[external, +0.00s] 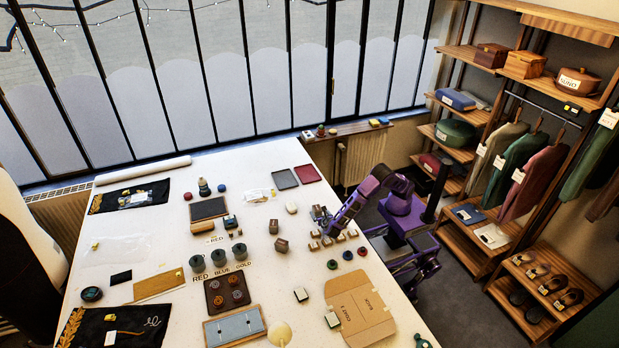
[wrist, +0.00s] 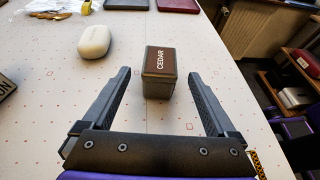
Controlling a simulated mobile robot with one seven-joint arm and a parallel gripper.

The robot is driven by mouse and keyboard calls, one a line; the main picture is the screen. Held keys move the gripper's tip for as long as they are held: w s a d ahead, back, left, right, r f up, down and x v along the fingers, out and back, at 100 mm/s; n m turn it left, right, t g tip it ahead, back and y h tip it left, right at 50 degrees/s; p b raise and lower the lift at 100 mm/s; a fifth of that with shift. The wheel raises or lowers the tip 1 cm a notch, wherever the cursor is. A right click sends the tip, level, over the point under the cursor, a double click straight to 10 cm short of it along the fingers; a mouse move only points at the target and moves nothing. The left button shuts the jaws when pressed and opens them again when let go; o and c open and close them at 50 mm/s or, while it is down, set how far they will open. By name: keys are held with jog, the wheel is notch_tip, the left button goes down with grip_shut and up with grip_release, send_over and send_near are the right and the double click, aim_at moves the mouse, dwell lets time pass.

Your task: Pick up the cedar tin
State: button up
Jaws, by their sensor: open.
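The cedar tin (wrist: 160,72) is a small dark grey box with a brown top marked "CEDAR". It stands upright on the white table in the wrist view, centred ahead of my palm. My gripper (wrist: 160,80) is open, with one finger to the left and one to the right of the tin and a visible gap on each side. I cannot tell how far the tin sits between the fingertips. In the external view my gripper (external: 322,217) is low over the right part of the table, and the tin cannot be made out clearly beside it.
A white rounded case (wrist: 93,40) lies left of the tin; it also shows in the external view (external: 291,208). A red tray (external: 307,174) and a grey tray (external: 285,179) lie farther back. Several small blocks (external: 327,241) stand close to my gripper.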

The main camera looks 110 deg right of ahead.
aim_at(319, 212)
jog(key=x, duration=0.4)
jog(key=shift+d+f, duration=0.15)
jog(key=shift+d, duration=0.05)
grip_shut()
